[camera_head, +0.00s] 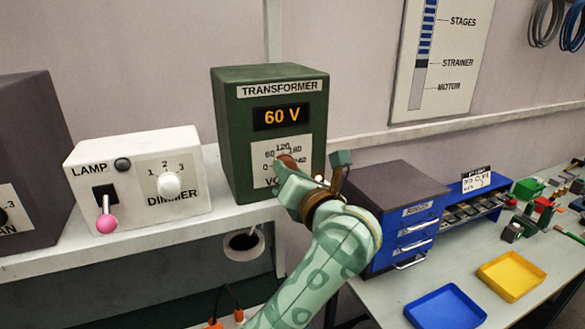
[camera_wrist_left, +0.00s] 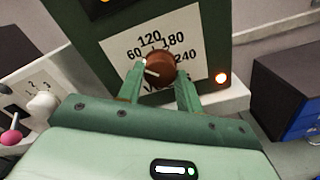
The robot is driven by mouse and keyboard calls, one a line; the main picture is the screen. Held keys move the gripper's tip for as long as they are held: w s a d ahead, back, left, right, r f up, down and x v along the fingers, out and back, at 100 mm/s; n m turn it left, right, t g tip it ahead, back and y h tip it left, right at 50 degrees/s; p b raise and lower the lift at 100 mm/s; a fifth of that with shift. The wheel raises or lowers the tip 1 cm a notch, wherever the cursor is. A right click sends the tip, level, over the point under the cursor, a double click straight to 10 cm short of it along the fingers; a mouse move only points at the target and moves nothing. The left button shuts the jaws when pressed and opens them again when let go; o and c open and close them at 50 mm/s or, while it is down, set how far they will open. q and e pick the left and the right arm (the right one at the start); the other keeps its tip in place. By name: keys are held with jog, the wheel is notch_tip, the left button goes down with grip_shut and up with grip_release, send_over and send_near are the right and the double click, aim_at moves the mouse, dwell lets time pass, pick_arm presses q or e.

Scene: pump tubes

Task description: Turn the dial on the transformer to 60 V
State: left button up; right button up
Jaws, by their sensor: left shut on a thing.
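The green transformer (camera_head: 270,130) stands on the white shelf, and its lit display (camera_head: 281,116) reads 60 V. Below it is a white scale plate (camera_head: 262,152) marked 0, 60, 120, 180 and 240. The round brown dial (camera_wrist_left: 160,65) sits in the middle of the scale; its white pointer line shows on its left side, towards the 60 side. My left gripper (camera_wrist_left: 160,79) is shut on the dial, one finger on each side. In the head view the gripper and wrist hide part of the dial (camera_head: 287,160) and scale. My right gripper is not in view.
A white lamp and dimmer box (camera_head: 140,172) with a pink-tipped switch stands left of the transformer. A blue drawer cabinet (camera_head: 405,232) is close to the right of my arm. Yellow (camera_head: 511,275) and blue (camera_head: 446,308) trays lie on the lower bench.

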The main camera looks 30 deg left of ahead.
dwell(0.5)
pick_arm(q)
jog(key=o, duration=0.9)
jog(key=shift+o, duration=0.4)
jog(key=shift+w+a, duration=0.1)
